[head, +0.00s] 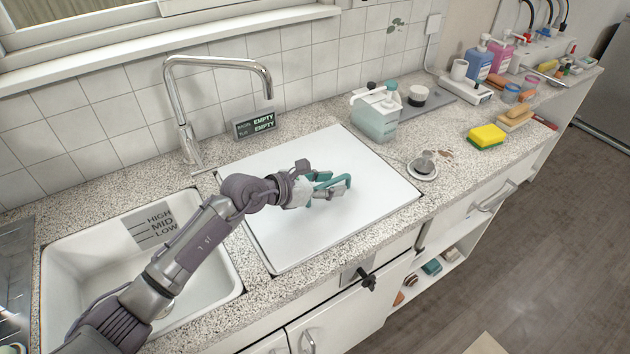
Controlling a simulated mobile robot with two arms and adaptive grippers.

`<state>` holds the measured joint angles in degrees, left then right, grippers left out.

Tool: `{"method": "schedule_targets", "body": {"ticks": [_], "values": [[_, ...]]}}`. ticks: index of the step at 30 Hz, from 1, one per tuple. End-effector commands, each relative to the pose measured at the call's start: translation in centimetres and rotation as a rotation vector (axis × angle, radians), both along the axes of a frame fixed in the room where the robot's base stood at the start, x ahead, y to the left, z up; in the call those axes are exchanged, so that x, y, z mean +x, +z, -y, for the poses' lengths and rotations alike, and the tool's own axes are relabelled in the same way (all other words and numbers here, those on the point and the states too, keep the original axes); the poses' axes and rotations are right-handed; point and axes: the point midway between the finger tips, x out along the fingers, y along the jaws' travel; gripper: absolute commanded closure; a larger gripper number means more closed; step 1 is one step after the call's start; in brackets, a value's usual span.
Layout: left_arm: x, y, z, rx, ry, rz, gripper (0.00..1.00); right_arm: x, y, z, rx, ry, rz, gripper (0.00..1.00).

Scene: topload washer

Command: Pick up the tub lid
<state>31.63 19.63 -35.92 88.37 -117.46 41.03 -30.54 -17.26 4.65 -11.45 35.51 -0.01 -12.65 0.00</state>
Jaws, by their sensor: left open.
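The tub lid (345,230) is a flat white panel lying level in the speckled counter, to the right of the sink. My left gripper (338,187) is over the middle of the lid, with its teal-lined fingers apart and nothing seen between them. The fingers are close above the lid, and I cannot tell whether they touch it. My wrist and forearm cross the lid's left edge and hide part of it. No handle on the lid shows. My right gripper is not in view.
A white sink (75,265) with a level label is at the left, and a chrome tap (185,115) stands behind. A soap dispenser (376,115), a small round dish (423,168) and a yellow sponge (486,136) are to the right.

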Motion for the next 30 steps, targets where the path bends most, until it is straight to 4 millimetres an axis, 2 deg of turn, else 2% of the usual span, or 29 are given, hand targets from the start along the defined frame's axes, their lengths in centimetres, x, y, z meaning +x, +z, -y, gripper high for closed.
{"method": "schedule_targets", "body": {"ticks": [1,9,23,26,30], "values": [[0.0,0.0,0.0,0.000,0.000,0.000,0.56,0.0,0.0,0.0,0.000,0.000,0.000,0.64],[0.0,0.0,0.0,0.000,0.000,0.000,1.00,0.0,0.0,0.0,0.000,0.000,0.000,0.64],[0.0,0.2,0.0,-0.002,0.001,0.003,1.00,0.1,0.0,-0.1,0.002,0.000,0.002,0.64],[0.0,0.6,0.0,-0.002,0.000,0.004,1.00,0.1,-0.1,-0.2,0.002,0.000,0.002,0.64],[0.1,2.1,0.0,0.000,0.000,0.008,1.00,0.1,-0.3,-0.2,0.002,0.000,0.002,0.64]]}}
